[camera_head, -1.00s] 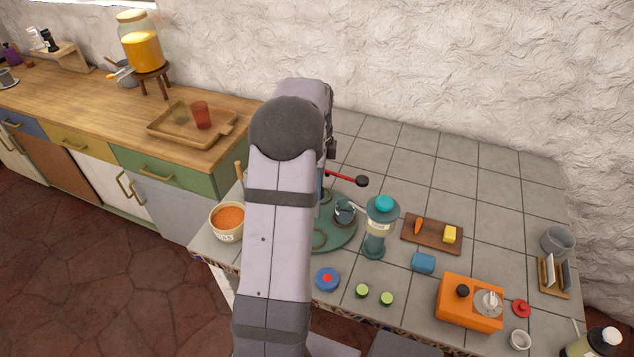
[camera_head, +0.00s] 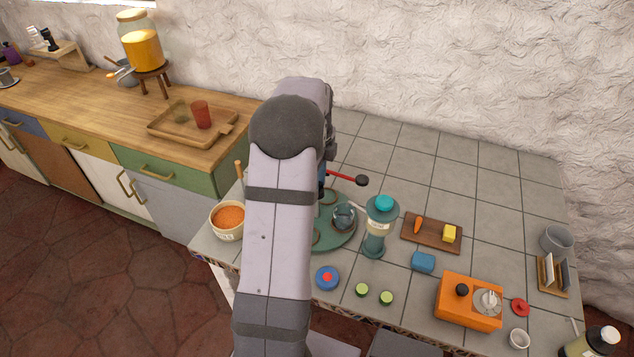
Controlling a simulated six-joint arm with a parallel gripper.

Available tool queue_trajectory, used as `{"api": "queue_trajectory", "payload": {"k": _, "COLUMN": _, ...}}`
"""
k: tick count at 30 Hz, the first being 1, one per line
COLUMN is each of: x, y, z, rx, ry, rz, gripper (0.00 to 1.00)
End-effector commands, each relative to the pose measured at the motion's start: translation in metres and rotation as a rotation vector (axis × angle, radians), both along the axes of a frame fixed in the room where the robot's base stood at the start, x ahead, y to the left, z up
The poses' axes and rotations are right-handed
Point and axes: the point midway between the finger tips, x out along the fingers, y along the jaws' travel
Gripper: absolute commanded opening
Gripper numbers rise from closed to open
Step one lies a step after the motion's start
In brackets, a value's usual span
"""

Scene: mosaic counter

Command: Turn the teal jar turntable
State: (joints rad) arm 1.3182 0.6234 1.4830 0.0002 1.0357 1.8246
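The teal turntable (camera_head: 338,238) lies on the tiled counter, its left part hidden behind my arm. A small dark grey jar (camera_head: 344,217) with a metal clasp stands on its right side. Ring-shaped marks show on the bare teal surface near my arm. A red rod with a black knob (camera_head: 362,181) sticks out to the right from behind my arm, above the turntable's far edge; where it is fixed is hidden. My gripper is hidden behind my own arm, so its fingers and any contact with the turntable do not show.
A bowl of orange grains (camera_head: 227,221) is left of my arm. A blue disc (camera_head: 327,278), a cutting board (camera_head: 409,235) and an orange box (camera_head: 458,312) lie nearby. The counter's back is clear.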

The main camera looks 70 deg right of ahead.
Motion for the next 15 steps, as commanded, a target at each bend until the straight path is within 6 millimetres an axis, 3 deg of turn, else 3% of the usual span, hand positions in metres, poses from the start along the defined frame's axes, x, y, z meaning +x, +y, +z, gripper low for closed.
{"api": "queue_trajectory", "payload": {"k": 7, "x": -0.0004, "y": -0.0015, "z": 0.0015, "rx": -0.005, "ry": 0.001, "rz": 0.001, "gripper": 0.00}}
{"api": "queue_trajectory", "payload": {"k": 8, "x": -0.0004, "y": -0.0015, "z": 0.0016, "rx": -0.005, "ry": 0.001, "rz": 0.001, "gripper": 0.38}}
{"api": "queue_trajectory", "payload": {"k": 9, "x": -0.0003, "y": -0.0014, "z": 0.0015, "rx": -0.005, "ry": 0.000, "rz": 0.001, "gripper": 0.48}}
{"api": "queue_trajectory", "payload": {"k": 15, "x": -0.0002, "y": -0.0007, "z": 0.0008, "rx": -0.003, "ry": 0.000, "rz": 0.001, "gripper": 0.50}}
